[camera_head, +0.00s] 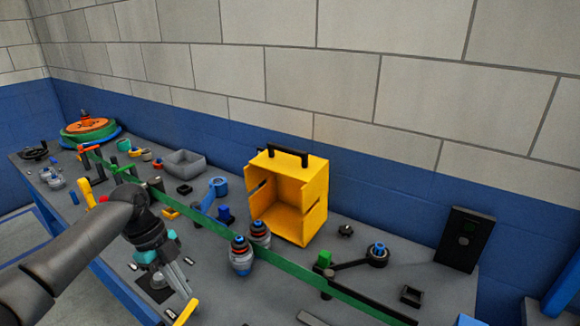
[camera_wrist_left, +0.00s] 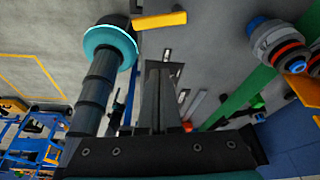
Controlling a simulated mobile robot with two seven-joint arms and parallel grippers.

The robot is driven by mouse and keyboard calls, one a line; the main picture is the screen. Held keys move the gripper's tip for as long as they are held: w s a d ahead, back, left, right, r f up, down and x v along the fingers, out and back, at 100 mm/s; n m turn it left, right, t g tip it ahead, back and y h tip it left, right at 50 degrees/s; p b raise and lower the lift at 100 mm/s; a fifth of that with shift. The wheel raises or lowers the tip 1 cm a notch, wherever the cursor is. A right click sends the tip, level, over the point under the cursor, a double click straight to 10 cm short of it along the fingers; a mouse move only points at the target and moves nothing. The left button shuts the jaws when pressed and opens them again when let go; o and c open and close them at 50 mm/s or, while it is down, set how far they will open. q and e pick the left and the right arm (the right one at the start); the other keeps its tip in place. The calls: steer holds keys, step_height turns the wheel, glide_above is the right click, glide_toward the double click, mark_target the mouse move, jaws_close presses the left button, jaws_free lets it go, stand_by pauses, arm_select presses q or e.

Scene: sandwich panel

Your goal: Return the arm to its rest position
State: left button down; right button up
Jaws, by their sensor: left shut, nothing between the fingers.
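My left arm (camera_head: 95,240) reaches in from the left in the head view, over the front of the grey bench (camera_head: 390,258). My left gripper (camera_head: 186,290) points down and toward the front edge. It is shut with nothing in it. My right gripper is in neither view.
A yellow open box (camera_head: 290,197) with a black handle stands mid-bench. A long green strip (camera_head: 205,248) crosses the bench behind the gripper. Two ringed grey parts (camera_head: 241,257) stand just right of it. A yellow bar (camera_head: 186,312) lies close to the fingertips.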

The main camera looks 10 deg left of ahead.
arm_select(q)
steer(key=s+d+f, duration=0.2)
steer(key=d, duration=0.1)
steer(key=s+d+f+n, duration=0.1)
steer(key=d+f, duration=0.1)
steer(key=f, duration=0.1)
steer(key=s+d+f+n+y, duration=0.1)
steer(key=s+d+f, duration=0.1)
steer(key=d, duration=0.1)
steer(key=shift+s+d+f, duration=0.3)
steer(key=s+d+f+n+t, duration=0.1)
steer(key=s+d+f+n, duration=0.1)
steer(key=s+d+n, duration=0.35)
steer(key=s+r+n+t+y, duration=0.3)
steer(key=s+r+n, duration=0.1)
steer(key=s+n, duration=0.6)
step_height(320, 180, down, 25)
steer(key=s+d+g+b, duration=0.1)
steer(key=b, duration=0.2)
steer(key=s+a+f+g+b, duration=0.1)
steer(key=s+a+f+b, duration=0.1)
steer(key=s+f, duration=1.3)
step_height(320, 180, down, 2)
steer(key=shift+s+a+b, duration=0.25)
steer(key=shift+a+b, duration=0.1)
steer(key=shift+b, duration=0.35)
